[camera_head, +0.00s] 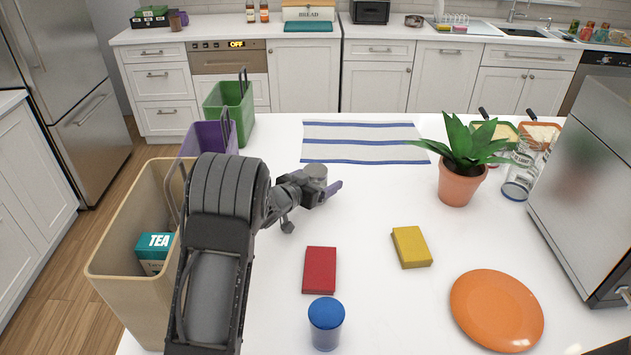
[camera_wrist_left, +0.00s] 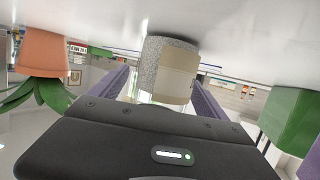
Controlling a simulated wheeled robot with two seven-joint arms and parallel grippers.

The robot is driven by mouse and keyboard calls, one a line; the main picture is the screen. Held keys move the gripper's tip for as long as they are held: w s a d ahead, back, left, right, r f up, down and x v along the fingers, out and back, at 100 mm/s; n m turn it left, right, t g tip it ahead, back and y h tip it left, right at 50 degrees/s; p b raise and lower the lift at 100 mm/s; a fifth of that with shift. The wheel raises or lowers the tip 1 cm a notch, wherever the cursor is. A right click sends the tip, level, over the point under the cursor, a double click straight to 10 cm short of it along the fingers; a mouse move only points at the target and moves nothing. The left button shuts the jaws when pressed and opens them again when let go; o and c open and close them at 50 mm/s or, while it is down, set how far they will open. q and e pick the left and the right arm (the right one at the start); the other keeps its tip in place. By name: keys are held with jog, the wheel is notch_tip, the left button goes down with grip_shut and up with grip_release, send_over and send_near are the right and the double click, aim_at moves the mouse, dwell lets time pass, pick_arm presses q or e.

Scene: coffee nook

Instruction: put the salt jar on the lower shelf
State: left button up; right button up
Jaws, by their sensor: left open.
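A small jar with a grey top (camera_head: 316,172) stands on the white counter, partly hidden behind my left gripper (camera_head: 323,188). I cannot make out a lower shelf. My right gripper is not in view.
A blue-lidded jar (camera_head: 326,322), red block (camera_head: 320,270), yellow block (camera_head: 411,247), orange plate (camera_head: 496,310) and potted plant (camera_head: 460,186) stand on the counter. A clear jar (camera_head: 518,178) is beside a metal cabinet (camera_head: 590,175). Beige (camera_head: 125,270), purple (camera_head: 190,145) and green (camera_head: 238,110) bins line the left.

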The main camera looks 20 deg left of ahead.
pick_arm(q)
jog(key=shift+w+f, duration=0.25)
jog(key=shift+w, duration=0.35)
grip_shut()
dwell(0.9)
jog(key=shift+r, duration=0.1)
notch_tip(320, 180, up, 10)
jog(key=shift+b, duration=0.5)
dwell(0.5)
